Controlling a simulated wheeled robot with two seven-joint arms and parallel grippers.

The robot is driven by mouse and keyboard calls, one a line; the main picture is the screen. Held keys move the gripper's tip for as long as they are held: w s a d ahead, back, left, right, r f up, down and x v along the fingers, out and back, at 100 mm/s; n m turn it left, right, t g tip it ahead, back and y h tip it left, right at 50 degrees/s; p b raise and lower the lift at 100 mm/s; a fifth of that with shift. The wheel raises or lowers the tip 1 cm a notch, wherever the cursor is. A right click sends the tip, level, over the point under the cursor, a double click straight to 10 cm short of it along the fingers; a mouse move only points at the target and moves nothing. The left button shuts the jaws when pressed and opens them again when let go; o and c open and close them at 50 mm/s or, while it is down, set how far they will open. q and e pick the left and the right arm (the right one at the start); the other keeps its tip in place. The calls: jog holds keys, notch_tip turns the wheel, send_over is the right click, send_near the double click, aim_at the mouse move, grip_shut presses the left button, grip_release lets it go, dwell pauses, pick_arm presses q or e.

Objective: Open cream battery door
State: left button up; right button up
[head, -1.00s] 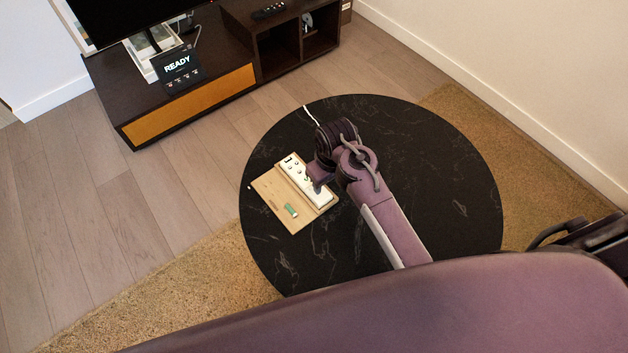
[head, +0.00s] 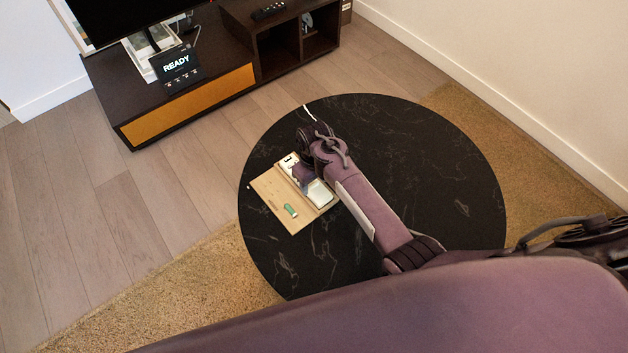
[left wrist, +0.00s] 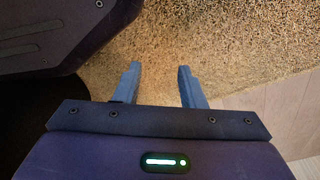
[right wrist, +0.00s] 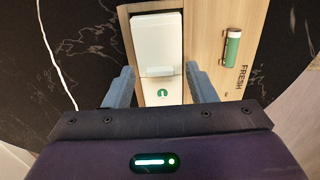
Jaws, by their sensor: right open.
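The cream battery door (right wrist: 157,38) is a smooth pale panel with a small raised tab (right wrist: 158,71) at its near end. I cannot tell whether the panel is lifted at all. It shows partly in the head view (head: 320,194), beside my right gripper. Contact cannot be seen. My left gripper (left wrist: 160,80) is open and empty above the rug.
A wooden board (head: 270,187) marked FRESH lies on the round black table (head: 440,160). A green and white battery (right wrist: 231,46) rests on it. A white cable (right wrist: 58,52) runs beside the board. A low TV cabinet (head: 220,50) stands beyond the table.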

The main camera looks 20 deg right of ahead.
jog(key=shift+c, duration=0.4)
jog(key=c, duration=0.5)
grip_shut()
